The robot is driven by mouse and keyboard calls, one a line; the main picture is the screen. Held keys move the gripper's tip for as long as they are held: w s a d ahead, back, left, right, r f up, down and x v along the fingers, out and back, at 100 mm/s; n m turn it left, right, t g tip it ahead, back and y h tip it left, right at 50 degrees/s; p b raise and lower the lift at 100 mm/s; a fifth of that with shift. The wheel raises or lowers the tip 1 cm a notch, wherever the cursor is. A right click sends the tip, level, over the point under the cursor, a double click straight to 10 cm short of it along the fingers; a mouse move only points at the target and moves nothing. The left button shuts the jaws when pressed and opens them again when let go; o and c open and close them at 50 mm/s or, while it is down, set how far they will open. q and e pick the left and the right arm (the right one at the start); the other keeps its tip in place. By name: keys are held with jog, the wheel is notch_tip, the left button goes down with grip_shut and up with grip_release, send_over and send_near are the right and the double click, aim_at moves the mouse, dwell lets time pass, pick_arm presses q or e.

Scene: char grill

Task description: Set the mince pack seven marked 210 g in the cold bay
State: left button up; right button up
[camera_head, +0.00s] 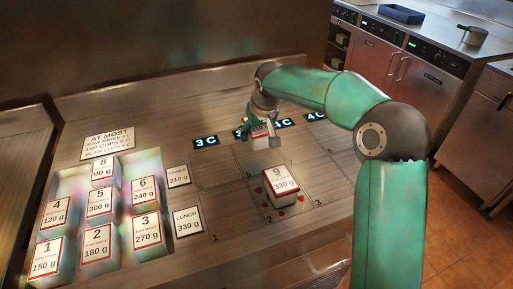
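My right gripper (262,118) comes in from the right and is shut on a small white pack with red edging (260,131). It holds the pack at the far side of the marked bays, in front of the temperature displays. The pack's number and weight are too small and too covered to read. A flat card marked 210 g (178,176) lies left of the bays. The bays (233,223) are outlined rectangles on the metal counter. Displays read 3 C (205,141) and 4 C (315,116); the ones between are partly hidden. My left gripper is not in view.
Pack 9, 330 g (280,181), stands in a near middle bay with red marks around it. Several numbered packs, such as pack 3 (147,229), stand at left. A LUNCH 330 g card (187,222) and a notice headed AT MOST (108,143) lie nearby.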

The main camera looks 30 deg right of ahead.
aim_at(261, 130)
jog(key=shift+f, duration=2.8)
jog(key=o, duration=1.4)
jog(key=v, duration=1.2)
jog(key=shift+s+a+b, duration=0.1)
jog(key=shift+b, duration=0.2)
jog(key=shift+f, duration=0.1)
